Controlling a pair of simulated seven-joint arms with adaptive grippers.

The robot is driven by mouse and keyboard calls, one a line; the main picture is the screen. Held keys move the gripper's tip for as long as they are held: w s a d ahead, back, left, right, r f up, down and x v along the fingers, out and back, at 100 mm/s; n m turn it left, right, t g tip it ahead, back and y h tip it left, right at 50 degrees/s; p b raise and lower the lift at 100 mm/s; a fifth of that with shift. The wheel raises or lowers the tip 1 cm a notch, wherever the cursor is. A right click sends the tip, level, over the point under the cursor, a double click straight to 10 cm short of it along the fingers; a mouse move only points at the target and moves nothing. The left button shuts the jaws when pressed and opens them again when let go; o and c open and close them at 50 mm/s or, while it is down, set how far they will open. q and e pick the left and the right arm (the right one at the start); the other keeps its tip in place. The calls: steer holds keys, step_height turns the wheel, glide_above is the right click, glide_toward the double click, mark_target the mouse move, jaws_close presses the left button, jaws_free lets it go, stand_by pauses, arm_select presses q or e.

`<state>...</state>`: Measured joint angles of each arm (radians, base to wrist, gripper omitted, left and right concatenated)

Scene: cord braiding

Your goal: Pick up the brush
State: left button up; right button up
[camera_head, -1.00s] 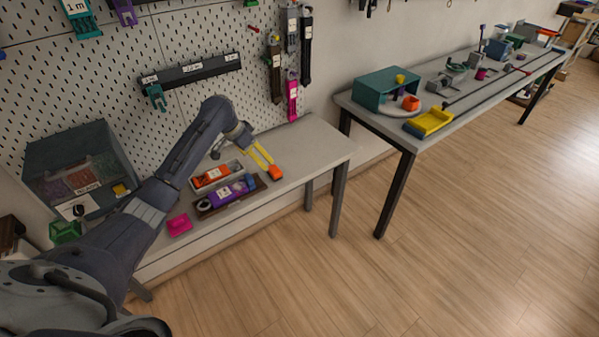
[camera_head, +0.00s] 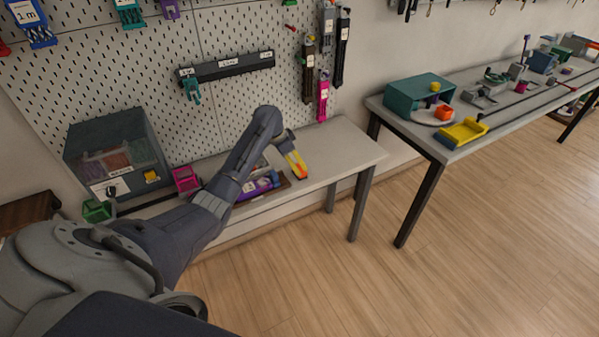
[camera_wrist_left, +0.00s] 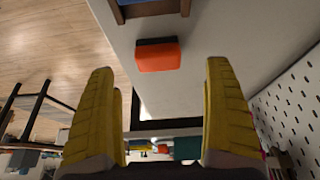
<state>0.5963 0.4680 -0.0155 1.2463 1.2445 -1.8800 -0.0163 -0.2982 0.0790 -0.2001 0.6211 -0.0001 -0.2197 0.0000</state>
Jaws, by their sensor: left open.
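An orange-red block with a dark side (camera_wrist_left: 157,55) lies on the grey tabletop in the left wrist view; it may be the brush, but I cannot tell for sure. My left gripper (camera_head: 297,165) has yellow fingers and points down over the right part of the near bench. In the left wrist view the gripper (camera_wrist_left: 163,115) is open, its fingers wide apart, with the orange-red block beyond the tips and nothing held. In the head view orange shows at the fingers, and the block's outline is unclear. My right gripper is not in view.
A tray with a purple item (camera_head: 262,187) lies partly behind my left arm. A pink holder (camera_head: 187,180), a green holder (camera_head: 97,210) and a storage box (camera_head: 115,150) stand left. A pegboard (camera_head: 240,35) rises behind. The bench (camera_head: 345,150) is clear at right.

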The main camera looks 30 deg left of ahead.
mark_target(299, 168)
arm_select(q)
steer(key=shift+x, duration=3.1)
steer(key=shift+d, duration=0.1)
steer(key=shift+c, duration=0.4)
steer(key=shift+r, duration=0.1)
steer(key=c, duration=1.2)
step_height(299, 168, up, 20)
